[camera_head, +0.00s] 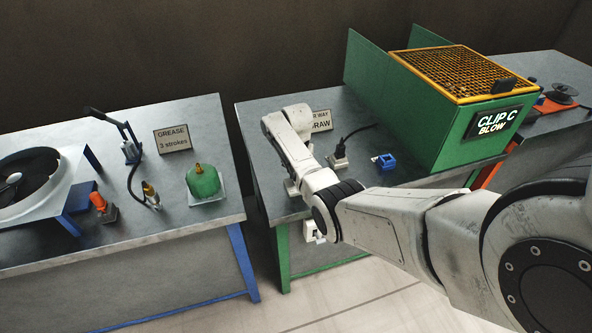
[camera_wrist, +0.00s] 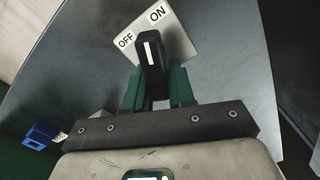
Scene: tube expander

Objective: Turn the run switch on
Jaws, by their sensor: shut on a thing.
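The run switch shows in the wrist view as a black knob (camera_wrist: 151,56) with a white pointer line, on a pale square plate (camera_wrist: 180,42). The plate carries an OFF label (camera_wrist: 125,40) and an ON label (camera_wrist: 157,14). The pointer line is nearly upright in the picture, aimed between the two labels. My gripper (camera_wrist: 156,78) has its dark green fingers on both sides of the knob and is shut on it. In the head view my arm hides the switch, and I cannot make out the fingers there.
In the head view a green machine with an orange grid (camera_head: 445,72) and a lit CLIP C BLOW display (camera_head: 492,120) stands right of my arm. A blue block (camera_head: 385,161) and a corded pale fixture (camera_head: 339,161) are on the same table (camera_head: 255,125). A GREASE sign (camera_head: 172,139) stands left.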

